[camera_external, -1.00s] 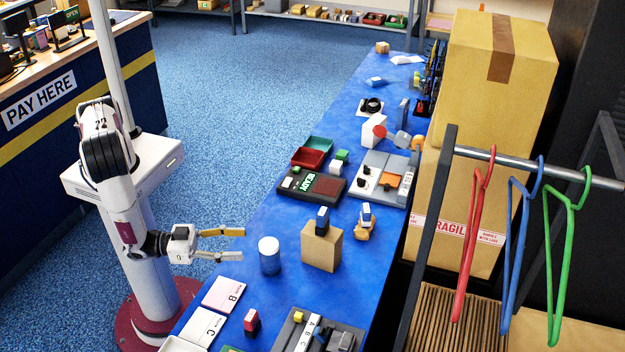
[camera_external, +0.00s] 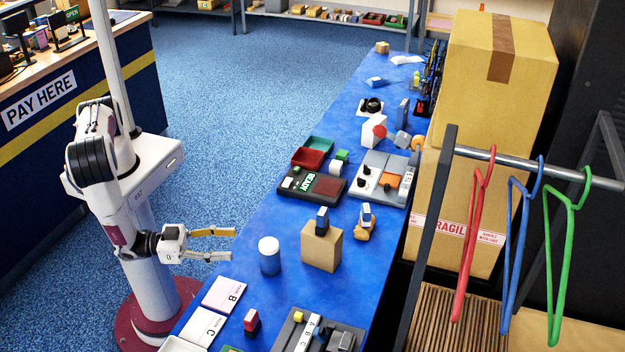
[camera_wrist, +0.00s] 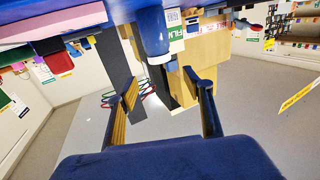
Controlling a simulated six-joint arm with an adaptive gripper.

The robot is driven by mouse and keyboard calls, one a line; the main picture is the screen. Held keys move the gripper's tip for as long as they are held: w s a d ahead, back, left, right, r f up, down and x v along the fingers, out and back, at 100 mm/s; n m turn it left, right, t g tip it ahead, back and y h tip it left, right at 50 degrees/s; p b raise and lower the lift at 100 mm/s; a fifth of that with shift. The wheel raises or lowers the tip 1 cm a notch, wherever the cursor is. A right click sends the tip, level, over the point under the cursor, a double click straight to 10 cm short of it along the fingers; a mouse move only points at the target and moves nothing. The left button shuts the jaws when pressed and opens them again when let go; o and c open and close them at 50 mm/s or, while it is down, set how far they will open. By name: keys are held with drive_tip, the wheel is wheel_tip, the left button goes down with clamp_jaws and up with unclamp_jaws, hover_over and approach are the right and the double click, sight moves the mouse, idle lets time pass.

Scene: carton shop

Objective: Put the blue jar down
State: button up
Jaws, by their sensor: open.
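The blue jar (camera_external: 269,258) with a white lid stands upright on the blue table (camera_external: 262,302), near its left edge. My gripper (camera_external: 234,245) is open and empty, to the left of the jar and apart from it. In the wrist view the jar (camera_wrist: 153,32) shows at the top, beyond the open fingers of my gripper (camera_wrist: 165,92), with nothing between them.
A cardboard box (camera_external: 321,247) with a small blue block on top stands right of the jar. A dark READY panel (camera_external: 312,186) lies farther back.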

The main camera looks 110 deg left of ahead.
drive_tip(key=shift+w, duration=0.1)
drive_tip(key=w+d+r+n+g+h, duration=0.1)
drive_tip(key=w+r+n+g+h, duration=0.1)
drive_tip(key=w+r+g, duration=0.3)
wheel_tip(320, 180, up, 14)
drive_tip(key=s+d+m+g+h, duration=0.2)
drive_tip(key=h, duration=0.5)
drive_tip(key=s+a+r+m+g, duration=0.1)
drive_tip(key=s+a+r, duration=0.2)
drive_tip(key=s, duration=0.6)
drive_tip(key=s+a+r+m+g+y, duration=0.1)
drive_tip(key=s+a+r+m, duration=0.1)
drive_tip(key=s+a, duration=0.4)
drive_tip(key=s+a+r+m+g+y, duration=0.1)
drive_tip(key=s+a+r, duration=0.3)
drive_tip(key=s, duration=0.7)
drive_tip(key=shift+s+a+r+g, duration=0.4)
drive_tip(key=shift+a+g, duration=0.1)
drive_tip(key=shift+a, duration=0.05)
